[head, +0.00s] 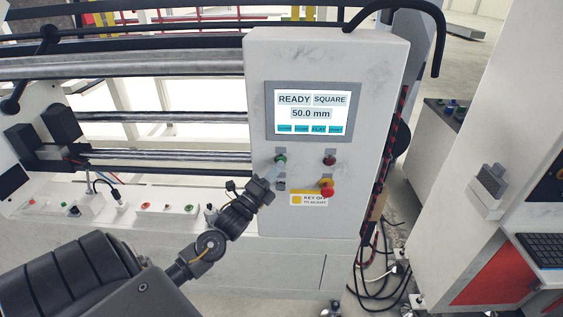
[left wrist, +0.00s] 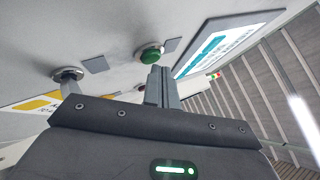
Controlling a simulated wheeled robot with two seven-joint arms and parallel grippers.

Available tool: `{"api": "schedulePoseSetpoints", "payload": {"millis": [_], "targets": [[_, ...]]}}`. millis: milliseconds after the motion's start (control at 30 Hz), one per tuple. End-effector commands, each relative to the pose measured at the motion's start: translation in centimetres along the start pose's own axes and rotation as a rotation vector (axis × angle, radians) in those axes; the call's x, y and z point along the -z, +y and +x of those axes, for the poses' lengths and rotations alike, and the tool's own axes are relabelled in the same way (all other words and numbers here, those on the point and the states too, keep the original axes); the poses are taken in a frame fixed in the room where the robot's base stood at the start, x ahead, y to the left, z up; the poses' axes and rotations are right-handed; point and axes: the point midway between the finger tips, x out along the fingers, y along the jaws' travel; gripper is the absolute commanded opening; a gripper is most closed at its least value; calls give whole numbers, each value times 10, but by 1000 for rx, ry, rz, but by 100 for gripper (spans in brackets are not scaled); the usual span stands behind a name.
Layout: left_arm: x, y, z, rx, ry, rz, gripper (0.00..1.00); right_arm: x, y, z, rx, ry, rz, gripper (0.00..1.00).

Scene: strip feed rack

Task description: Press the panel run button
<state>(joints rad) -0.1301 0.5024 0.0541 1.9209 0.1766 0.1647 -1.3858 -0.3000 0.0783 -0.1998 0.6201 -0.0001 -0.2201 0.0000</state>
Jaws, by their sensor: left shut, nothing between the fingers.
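The white control panel (head: 300,60) stands upright and carries a lit screen (head: 311,112) reading READY, SQUARE and 50.0 mm. A green button (head: 281,159) sits below the screen's left side; it also shows in the left wrist view (left wrist: 151,54). My left gripper (head: 272,171) is shut and empty, its tips just below the green button in the head view. In the left wrist view its closed fingers (left wrist: 161,82) reach up close to that button. I cannot tell whether they touch it. My right gripper is in neither view.
A dark red button (head: 329,160) is right of the green one. A metal key switch (left wrist: 68,74) is near the fingers. Cables (head: 385,280) lie on the floor at right.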

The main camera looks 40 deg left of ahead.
Motion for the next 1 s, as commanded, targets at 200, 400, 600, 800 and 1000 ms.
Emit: {"api": "schedulePoseSetpoints", "payload": {"millis": [200,400,600,800,1000], "targets": [[0,0,1,0,0,0,0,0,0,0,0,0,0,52],[-2,2,2,1,0,0,0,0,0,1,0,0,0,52],[-3,3,4,1,0,-1,0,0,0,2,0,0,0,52],[-4,4,6,0,0,-1,0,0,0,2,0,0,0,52],[-4,4,6,0,0,-1,0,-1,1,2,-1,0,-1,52]]}}
